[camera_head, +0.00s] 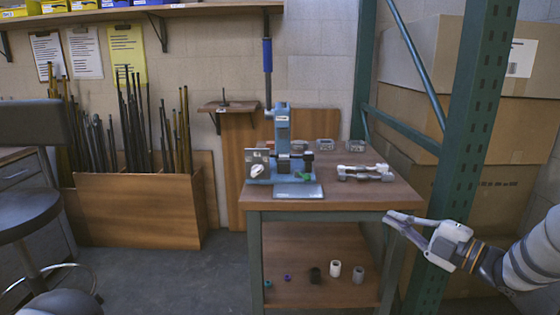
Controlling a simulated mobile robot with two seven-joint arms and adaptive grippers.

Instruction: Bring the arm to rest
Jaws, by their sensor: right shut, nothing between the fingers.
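My right gripper (402,222) comes in from the right on its arm and hangs in front of the table's right front corner. It is shut with nothing between the fingers. The wooden table (330,203) stands in the middle. On it is a blue press (282,130) with a tall handle, and a small green piece (304,176) lies on its base plate. Grey metal parts (366,173) lie to the right of the press. Whether the gripper touches the table edge I cannot tell. My left gripper is out of view.
A green steel rack post (472,130) stands just behind my right arm, with stacked cardboard boxes (520,110) beyond. Small cylinders, one white (335,269), sit on the lower shelf. A stool (28,212) is at left.

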